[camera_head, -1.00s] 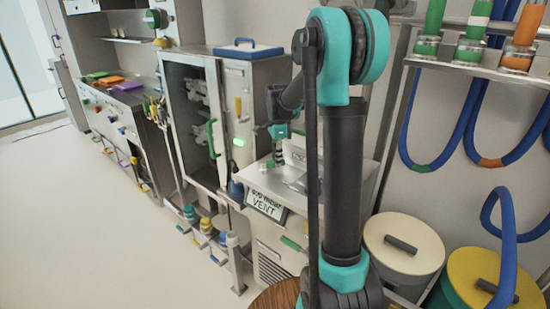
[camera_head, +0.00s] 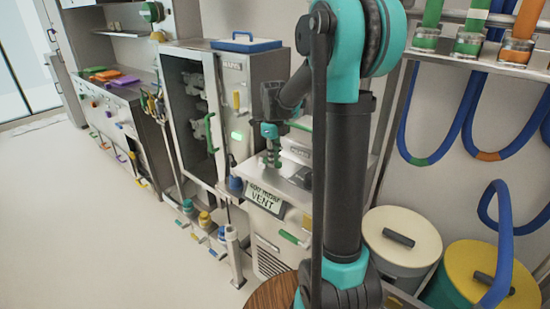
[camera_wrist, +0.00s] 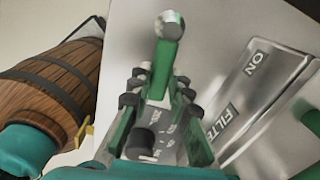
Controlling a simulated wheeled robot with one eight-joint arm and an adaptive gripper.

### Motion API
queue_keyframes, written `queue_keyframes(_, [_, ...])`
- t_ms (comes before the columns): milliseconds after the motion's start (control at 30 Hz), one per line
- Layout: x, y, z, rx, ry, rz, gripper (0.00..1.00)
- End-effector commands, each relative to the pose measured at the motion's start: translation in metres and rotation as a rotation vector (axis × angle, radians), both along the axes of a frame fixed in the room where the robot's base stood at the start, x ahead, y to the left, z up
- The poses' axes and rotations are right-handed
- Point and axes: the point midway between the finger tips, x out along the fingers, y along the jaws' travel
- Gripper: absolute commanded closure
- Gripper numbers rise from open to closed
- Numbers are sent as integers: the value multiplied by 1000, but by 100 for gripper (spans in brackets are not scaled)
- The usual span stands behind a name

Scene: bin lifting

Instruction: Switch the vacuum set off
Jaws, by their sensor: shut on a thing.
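The vacuum set appears to be the grey metal unit (camera_head: 275,240) with a plate reading "VENT" (camera_head: 264,196). In the wrist view, a green lever (camera_wrist: 160,68) with a round silver knob (camera_wrist: 170,25) stands between my fingertips. My gripper (camera_wrist: 159,84) is shut on this lever, with the knob beyond the tips. A label panel (camera_wrist: 250,85) reading "ON" and "FILTER" lies to the right of the lever. In the head view, my gripper (camera_head: 271,160) is small above the unit's top, and its hold on the lever is unclear there.
A wooden barrel (camera_wrist: 60,85) lies left in the wrist view. A steel cabinet (camera_head: 225,110) with a green handle stands behind the unit. Lidded drums (camera_head: 402,237) and blue hoses (camera_head: 470,135) are at right. The floor (camera_head: 90,220) at left is clear.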

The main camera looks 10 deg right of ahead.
Motion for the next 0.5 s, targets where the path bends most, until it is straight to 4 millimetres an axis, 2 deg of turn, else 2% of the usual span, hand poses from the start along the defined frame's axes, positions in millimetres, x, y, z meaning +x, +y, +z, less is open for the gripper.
queue_keyframes(233, [-4,4,0,0,0,-99,100])
queue_keyframes(500, [-5,6,0,1,1,-134,100])
